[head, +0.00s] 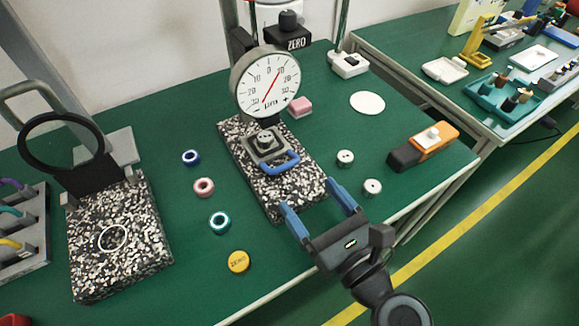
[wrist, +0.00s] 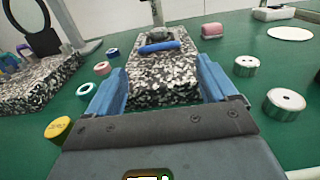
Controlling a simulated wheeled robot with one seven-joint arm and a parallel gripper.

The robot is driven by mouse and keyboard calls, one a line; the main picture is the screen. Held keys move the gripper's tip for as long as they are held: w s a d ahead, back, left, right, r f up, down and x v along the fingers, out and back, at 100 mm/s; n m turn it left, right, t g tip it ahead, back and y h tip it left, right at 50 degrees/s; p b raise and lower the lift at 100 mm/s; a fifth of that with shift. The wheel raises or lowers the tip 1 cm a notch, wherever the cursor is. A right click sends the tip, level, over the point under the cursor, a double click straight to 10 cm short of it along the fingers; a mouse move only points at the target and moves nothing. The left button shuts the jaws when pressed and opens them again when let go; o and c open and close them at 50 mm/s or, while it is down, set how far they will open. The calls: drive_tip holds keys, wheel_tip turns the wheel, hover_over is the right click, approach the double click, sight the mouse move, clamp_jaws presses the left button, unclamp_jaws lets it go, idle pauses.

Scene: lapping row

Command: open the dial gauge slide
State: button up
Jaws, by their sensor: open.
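The blue handle also shows in the wrist view (wrist: 159,47), beyond my fingers. My gripper (head: 316,207) is open and empty, with blue fingers apart at the front end of the granite base, short of the handle. In the wrist view the granite base (wrist: 163,80) shows between the fingers.
Two metal cylinders (head: 372,187) stand right of the base. Coloured rings (head: 204,187) and a yellow ZERO disc (head: 238,262) lie left. Another granite stand with a black ring (head: 62,150) is further left. An orange-black tool (head: 423,147) lies right.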

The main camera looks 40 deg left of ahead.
sight(288, 168)
drive_tip(key=x, duration=0.7)
drive_tip(key=shift+s, duration=0.1)
drive_tip(key=shift+c, duration=0.2)
drive_tip(key=c, duration=1.2)
drive_tip(key=p+v, duration=0.2)
drive_tip(key=v, duration=0.9)
drive_tip(key=shift+d, duration=0.35)
drive_tip(key=shift+c, duration=0.3)
clamp_jaws()
drive_tip(key=o, duration=1.3)
unclamp_jaws()
